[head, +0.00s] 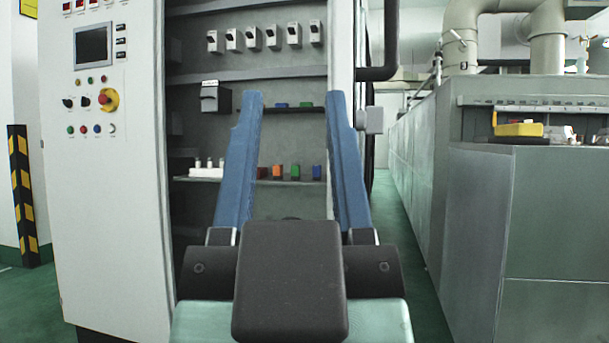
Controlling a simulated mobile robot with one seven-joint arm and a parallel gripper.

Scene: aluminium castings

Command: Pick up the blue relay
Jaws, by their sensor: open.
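Two small blue blocks show in the cabinet, and I cannot tell which is the blue relay. One blue block (317,172) stands on the lower shelf at the right end of a row, beside a green block. Another blue block (281,105) lies low on the upper shelf, left of a green one. My gripper (295,98) points toward the cabinet with its two long blue fingers spread wide and nothing held between them. Both blue blocks appear in the gap between the fingers, apart from them. The gripper's dark body hides the lower middle of the cabinet.
The lower shelf also bears an orange block (277,172), a green block (295,172) and white parts (207,170) at left. A grey control panel (100,160) flanks the left side. A grey bench (545,220) with a yellow item (519,130) stands right. Green floor lies between.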

